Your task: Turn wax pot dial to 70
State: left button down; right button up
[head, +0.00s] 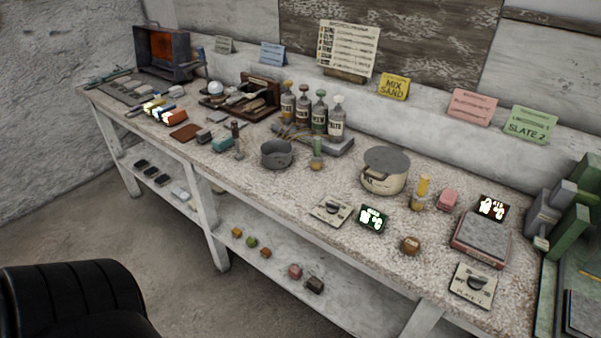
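The wax pot (384,182) is a round cream pot with a grey lid, standing right of the middle of the long speckled bench (290,189). A pale square plate with a dark dial knob (332,209) lies in front of it, to its left. A small display with glowing digits (373,218) stands right of that dial; I cannot read it surely. A second dial plate (473,284) sits at the front right, below a grey-topped hot plate (481,239). The dials' scale marks are too small to read. Neither of my grippers is in view.
A small brown block (410,246) lies right of the display, and a yellow-topped bottle (421,193) stands right of the pot. A grey pan (277,154) stands to its left. A black padded seat (75,299) is at lower left.

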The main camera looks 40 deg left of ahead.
aim_at(332, 208)
jog(key=u, duration=1.05)
